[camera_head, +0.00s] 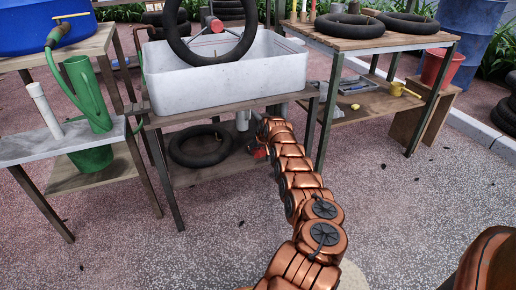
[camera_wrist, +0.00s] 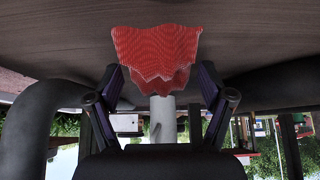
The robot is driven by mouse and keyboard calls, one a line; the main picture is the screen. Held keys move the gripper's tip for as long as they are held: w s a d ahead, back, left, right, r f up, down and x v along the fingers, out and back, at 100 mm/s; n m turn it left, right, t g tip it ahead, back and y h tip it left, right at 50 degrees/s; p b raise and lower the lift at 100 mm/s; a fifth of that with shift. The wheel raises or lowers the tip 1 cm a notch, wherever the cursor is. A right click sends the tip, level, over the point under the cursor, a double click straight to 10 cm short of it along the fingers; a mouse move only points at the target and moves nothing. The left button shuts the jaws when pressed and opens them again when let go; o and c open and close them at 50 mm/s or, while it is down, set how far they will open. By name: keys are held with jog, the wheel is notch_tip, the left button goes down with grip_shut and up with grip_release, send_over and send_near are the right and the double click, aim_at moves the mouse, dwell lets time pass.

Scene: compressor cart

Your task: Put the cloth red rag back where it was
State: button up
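The red rag (camera_wrist: 156,50) lies crumpled against the brown wooden surface in the wrist view, just ahead of my gripper. My gripper (camera_wrist: 160,82) has its two dark fingers spread wide, one on each side of the rag's near part. I cannot tell whether the fingertips touch the cloth. In the head view my arm reaches to the lower shelf (camera_head: 190,176) under the white basin, and a small red patch (camera_head: 258,153), probably the rag, shows beside the arm's end. The gripper itself is mostly hidden there.
A black tyre (camera_head: 200,146) lies on the same lower shelf, left of the arm's end. The white basin (camera_head: 225,75) stands above it. A grey pipe (camera_wrist: 163,118) shows behind the rag. Table legs (camera_head: 328,125) stand close on the arm's right.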

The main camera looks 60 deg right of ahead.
aim_at(260, 150)
jog(key=shift+f+b, duration=0.15)
jog(key=shift+b, duration=1)
jog(key=p+v, duration=0.1)
jog(key=v, duration=0.1)
jog(key=p+v, duration=0.3)
jog(key=v, duration=0.1)
jog(key=shift+w+d+r, duration=0.25)
jog(key=shift+w+r, duration=0.05)
jog(key=shift+w, duration=0.05)
jog(key=shift+p+v, duration=0.4)
jog(key=shift+v, duration=0.6)
jog(key=shift+a, duration=0.1)
jog(key=shift+s, duration=0.1)
